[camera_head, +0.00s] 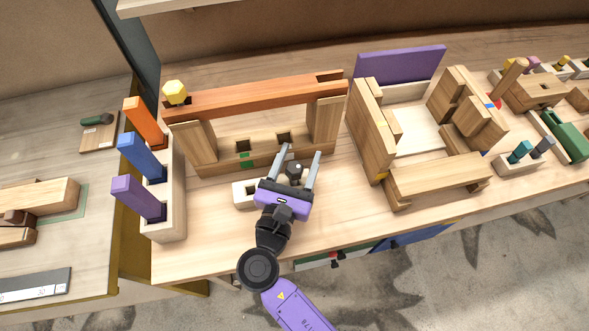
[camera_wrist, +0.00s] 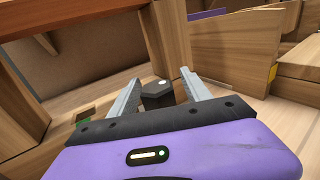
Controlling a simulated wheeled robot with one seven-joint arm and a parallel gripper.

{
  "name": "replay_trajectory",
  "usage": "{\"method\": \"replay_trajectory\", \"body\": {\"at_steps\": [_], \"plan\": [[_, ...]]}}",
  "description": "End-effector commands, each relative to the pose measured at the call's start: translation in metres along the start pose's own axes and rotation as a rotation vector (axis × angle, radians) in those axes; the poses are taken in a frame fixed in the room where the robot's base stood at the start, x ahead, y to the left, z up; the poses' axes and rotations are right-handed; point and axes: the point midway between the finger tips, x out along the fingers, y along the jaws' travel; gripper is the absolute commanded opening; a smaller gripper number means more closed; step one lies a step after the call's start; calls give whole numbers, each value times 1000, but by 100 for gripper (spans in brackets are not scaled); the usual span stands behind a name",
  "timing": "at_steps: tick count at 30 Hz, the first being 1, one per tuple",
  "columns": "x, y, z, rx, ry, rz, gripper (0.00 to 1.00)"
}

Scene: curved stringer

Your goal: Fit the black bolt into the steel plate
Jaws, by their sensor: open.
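The black bolt (camera_head: 294,168) has a dark hexagonal head. It stands between the two fingers of my gripper (camera_head: 301,152), close to the palm in the head view. In the wrist view, the bolt head (camera_wrist: 157,91) shows between the grey fingers (camera_wrist: 160,77), with visible gaps on both sides. The gripper is open. A pale block (camera_head: 244,194) with a square hole lies partly under my gripper; I cannot tell if the bolt stands in it. A flat grey piece (camera_head: 36,285) lies on the left table; I cannot tell if it is the steel plate.
A rack (camera_head: 174,185) with orange, blue and purple pegs is left. A wooden assembly (camera_head: 438,178) stands right.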

Motion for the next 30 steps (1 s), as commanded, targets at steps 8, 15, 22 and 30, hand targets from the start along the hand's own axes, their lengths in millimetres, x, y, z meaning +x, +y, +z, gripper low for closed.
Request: {"method": "replay_trajectory", "body": {"at_steps": [8,15,22,30], "plan": [[0,0,0,0,0,0,37],[0,0,0,0,0,0,0],[0,0,1,0,-1,0,0],[0,0,14,3,-3,-1,0]]}}
